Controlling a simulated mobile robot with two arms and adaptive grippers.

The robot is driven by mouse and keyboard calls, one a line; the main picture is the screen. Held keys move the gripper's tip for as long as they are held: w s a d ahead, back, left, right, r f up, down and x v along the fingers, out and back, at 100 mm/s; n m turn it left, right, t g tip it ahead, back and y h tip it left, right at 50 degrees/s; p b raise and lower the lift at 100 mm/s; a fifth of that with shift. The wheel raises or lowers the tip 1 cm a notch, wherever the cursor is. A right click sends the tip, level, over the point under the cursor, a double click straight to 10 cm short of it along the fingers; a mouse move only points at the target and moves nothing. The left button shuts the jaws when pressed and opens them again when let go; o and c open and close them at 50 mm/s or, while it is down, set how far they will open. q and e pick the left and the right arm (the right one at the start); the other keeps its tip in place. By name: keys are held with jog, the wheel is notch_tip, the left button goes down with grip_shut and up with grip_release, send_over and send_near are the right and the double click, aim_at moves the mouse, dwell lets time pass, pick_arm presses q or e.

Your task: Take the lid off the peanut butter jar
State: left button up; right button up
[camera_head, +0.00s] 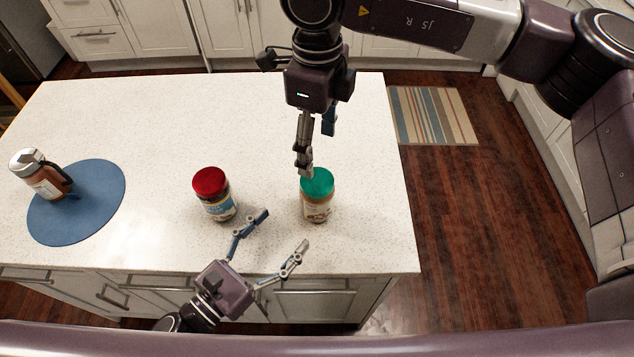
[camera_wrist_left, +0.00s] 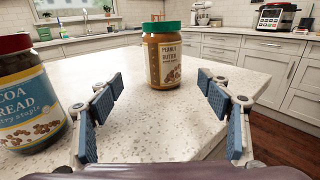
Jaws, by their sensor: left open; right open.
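The peanut butter jar (camera_head: 317,206) stands upright near the right end of the white counter. Its green lid (camera_head: 317,182) is on it. In the left wrist view the jar (camera_wrist_left: 163,62) stands ahead, between and beyond the fingers, with its green lid (camera_wrist_left: 161,27) on top. My left gripper (camera_head: 282,230) is open and empty at the counter's front edge, apart from the jar. My right gripper (camera_head: 318,150) is open and points down from above, its fingertips close to the lid's far side. I cannot tell whether it touches the lid.
A cocoa spread jar with a red lid (camera_head: 214,195) stands left of the peanut butter jar, close to my left gripper's finger. A bottle with a handle (camera_head: 44,178) stands on a round blue mat (camera_head: 98,202) at the left. The back of the counter (camera_head: 170,115) is clear.

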aim_at(307, 209)
pick_arm(q)
jog(key=shift+w+d+r, duration=0.2)
jog(key=shift+w+d, duration=0.2)
jog(key=shift+d, duration=0.2)
jog(key=shift+w+d+r, duration=0.15)
jog(key=shift+w+d, duration=0.2)
jog(key=shift+d, duration=0.25)
pick_arm(e)
jog(key=shift+s+r, duration=0.35)
jog(key=shift+s, duration=0.55)
pick_arm(q)
jog(key=x, duration=0.6)
jog(key=shift+w+a+f, duration=0.15)
jog(key=shift+w+f, duration=0.05)
jog(key=shift+w, duration=0.05)
pick_arm(e)
jog(key=shift+w+f, duration=0.25)
jog(key=shift+w, duration=0.3)
pick_arm(q)
jog(key=shift+x, duration=0.8)
pick_arm(e)
jog(key=shift+s+r, duration=0.1)
jog(key=shift+s, duration=0.2)
pick_arm(q)
jog(key=shift+w+d, duration=0.15)
jog(key=shift+d, duration=0.05)
pick_arm(e)
jog(key=shift+w, duration=0.2)
